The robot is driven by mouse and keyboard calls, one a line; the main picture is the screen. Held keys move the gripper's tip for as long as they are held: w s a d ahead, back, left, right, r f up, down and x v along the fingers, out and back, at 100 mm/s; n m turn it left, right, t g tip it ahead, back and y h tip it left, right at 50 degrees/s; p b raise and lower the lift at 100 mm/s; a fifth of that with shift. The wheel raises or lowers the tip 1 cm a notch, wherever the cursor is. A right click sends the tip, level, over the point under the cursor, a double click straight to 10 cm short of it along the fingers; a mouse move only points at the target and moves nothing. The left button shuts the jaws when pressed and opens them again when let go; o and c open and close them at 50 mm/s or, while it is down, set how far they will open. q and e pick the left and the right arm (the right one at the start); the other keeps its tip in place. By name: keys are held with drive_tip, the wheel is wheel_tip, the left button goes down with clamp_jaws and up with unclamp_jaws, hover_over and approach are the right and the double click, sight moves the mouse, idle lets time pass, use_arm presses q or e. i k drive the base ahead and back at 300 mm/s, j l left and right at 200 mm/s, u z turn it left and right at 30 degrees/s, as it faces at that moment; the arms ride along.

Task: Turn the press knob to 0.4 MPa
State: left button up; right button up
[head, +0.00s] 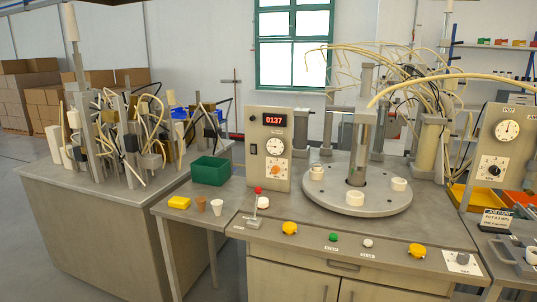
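A grey panel (258,150) stands on the bench left of the round table. It carries a red display (274,120) that seems to read 0137, a white dial gauge (274,146) and an orange knob (275,170) on a white scale. A second panel at the right edge has a larger gauge (508,130) and a black knob (494,170) on a white scale. Another small knob (462,259) sits on a white plate at the bench's front right. Labels and needle readings are too small to read surely. Neither gripper is in view.
A round grey table (335,199) with white cups and a central column stands mid-bench. A green bin (210,170) stands left.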

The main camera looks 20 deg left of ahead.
sight(275, 169)
drive_tip(key=i+j+z, duration=0.15)
drive_tip(key=j, duration=0.15)
drive_tip(key=i+j+z, duration=0.1)
drive_tip(key=j, duration=0.2)
drive_tip(key=i+j+z, duration=0.15)
drive_tip(key=j, duration=0.2)
drive_tip(key=i+j+z, duration=0.1)
drive_tip(key=j, duration=0.25)
drive_tip(key=i+j+z, duration=0.15)
drive_tip(key=j, duration=0.2)
